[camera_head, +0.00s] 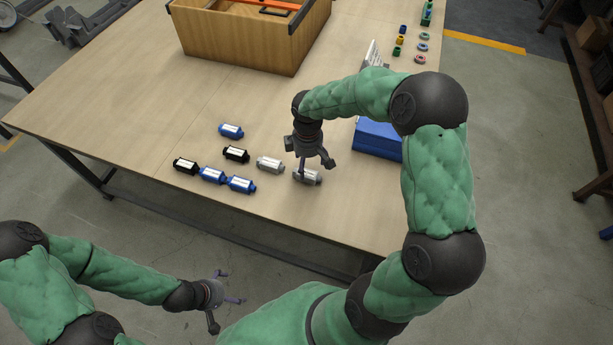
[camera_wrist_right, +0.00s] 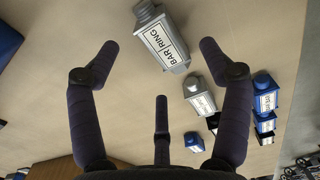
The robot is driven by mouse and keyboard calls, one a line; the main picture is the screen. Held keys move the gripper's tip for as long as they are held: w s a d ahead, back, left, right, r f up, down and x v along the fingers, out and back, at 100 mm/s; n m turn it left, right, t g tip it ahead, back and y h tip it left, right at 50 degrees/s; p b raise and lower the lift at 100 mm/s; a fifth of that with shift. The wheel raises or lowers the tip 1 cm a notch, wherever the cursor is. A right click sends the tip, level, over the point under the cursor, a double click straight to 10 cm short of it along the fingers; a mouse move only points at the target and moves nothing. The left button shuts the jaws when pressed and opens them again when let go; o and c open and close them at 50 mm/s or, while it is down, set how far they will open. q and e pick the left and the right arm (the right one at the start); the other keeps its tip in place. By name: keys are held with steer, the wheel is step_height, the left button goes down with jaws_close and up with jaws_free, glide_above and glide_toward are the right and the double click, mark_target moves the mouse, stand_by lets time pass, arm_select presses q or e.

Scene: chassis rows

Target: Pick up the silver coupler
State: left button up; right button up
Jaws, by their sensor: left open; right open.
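A silver coupler (camera_head: 313,178) with a white label lies on the table near its front edge, below my right gripper (camera_head: 315,165). In the right wrist view the near silver coupler (camera_wrist_right: 164,42) reads "BAR RING" and lies at the top centre, between and beyond the open fingertips. The right gripper is open and empty, apart from the coupler as far as I can tell. A second silver coupler (camera_head: 270,163) lies to the left; it also shows in the wrist view (camera_wrist_right: 200,97). My left gripper (camera_head: 226,298) is open and empty, off the table's front edge.
Black couplers (camera_head: 236,154) and blue couplers (camera_head: 231,130) lie to the left. A wooden box (camera_head: 245,38) stands at the back. A blue container (camera_head: 378,140) stands right of the right gripper. Small coloured parts (camera_head: 398,45) line the far right. The table's left is clear.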

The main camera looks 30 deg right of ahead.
mark_target(307, 171)
steer(key=shift+w+d+f+b, duration=0.1)
steer(key=shift+f+b, duration=0.6)
steer(key=shift+f, duration=0.65)
steer(key=shift+w+f+b, duration=0.1)
steer(key=shift+f+b, duration=0.55)
steer(key=shift+f, duration=0.7)
steer(key=shift+s+r, duration=0.1)
steer(key=shift+c, duration=0.3)
steer(key=c, duration=1.3)
